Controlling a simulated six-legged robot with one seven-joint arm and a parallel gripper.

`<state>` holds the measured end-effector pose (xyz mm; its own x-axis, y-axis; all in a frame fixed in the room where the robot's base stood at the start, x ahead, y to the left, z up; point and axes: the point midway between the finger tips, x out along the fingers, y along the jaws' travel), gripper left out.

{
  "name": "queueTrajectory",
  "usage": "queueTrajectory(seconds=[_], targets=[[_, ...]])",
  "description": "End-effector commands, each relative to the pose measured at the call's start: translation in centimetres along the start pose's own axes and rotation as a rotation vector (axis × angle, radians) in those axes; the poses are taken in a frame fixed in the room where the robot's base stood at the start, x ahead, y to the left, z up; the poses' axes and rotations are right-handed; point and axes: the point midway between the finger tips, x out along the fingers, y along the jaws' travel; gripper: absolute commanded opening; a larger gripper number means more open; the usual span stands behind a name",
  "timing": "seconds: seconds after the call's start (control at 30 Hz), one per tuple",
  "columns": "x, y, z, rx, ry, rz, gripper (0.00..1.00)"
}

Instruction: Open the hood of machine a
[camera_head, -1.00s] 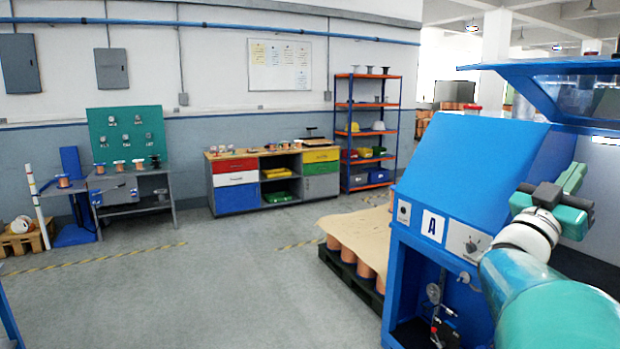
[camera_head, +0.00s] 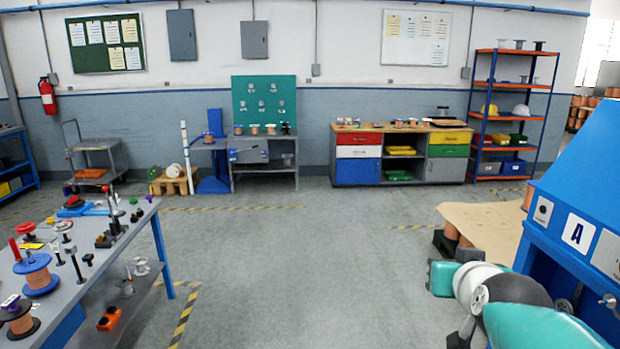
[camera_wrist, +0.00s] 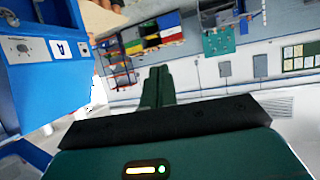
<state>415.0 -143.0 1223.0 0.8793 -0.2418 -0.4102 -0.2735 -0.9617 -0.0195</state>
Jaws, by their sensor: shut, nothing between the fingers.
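Machine a (camera_head: 590,225) is the blue cabinet at the right edge of the head view, with a white "A" label and a sloped blue top. The wrist view, turned upside down, shows the machine's blue front (camera_wrist: 60,22) with the "A" label at upper left. A blue piece at the lower left edge there is cut off, and I cannot tell whether it is the hood. My gripper (camera_wrist: 158,72) is shut and empty, its green fingers together, apart from the machine. My arm fills the lower right of the head view.
A grey workbench (camera_head: 95,255) with spools and small parts stands at left. A drawer cabinet (camera_head: 400,155) and an orange-shelved rack (camera_head: 510,115) stand by the back wall. A covered pallet of spools (camera_head: 485,225) lies beside the machine. The middle floor is clear.

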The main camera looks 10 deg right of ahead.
Motion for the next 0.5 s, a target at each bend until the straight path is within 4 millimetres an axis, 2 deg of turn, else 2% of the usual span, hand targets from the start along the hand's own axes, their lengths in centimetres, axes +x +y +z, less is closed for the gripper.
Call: queueTrajectory(seconds=[0.03, 0.1, 0.2, 0.33, 0.4, 0.5], targets=[[-0.9, -2.6, 2.2, -0.023, -0.080, -0.058, 0.00], [-2.5, -5.5, 5.7, -0.057, -0.212, -0.122, 0.00], [-5.3, -8.4, 10.6, -0.114, -0.396, -0.180, 0.00], [-8.4, -9.8, 15.1, -0.177, -0.569, -0.198, 0.00], [-9.5, -10.0, 16.4, -0.198, -0.621, -0.197, 0.00], [-10.1, -10.0, 17.2, -0.209, -0.655, -0.193, 0.00]])
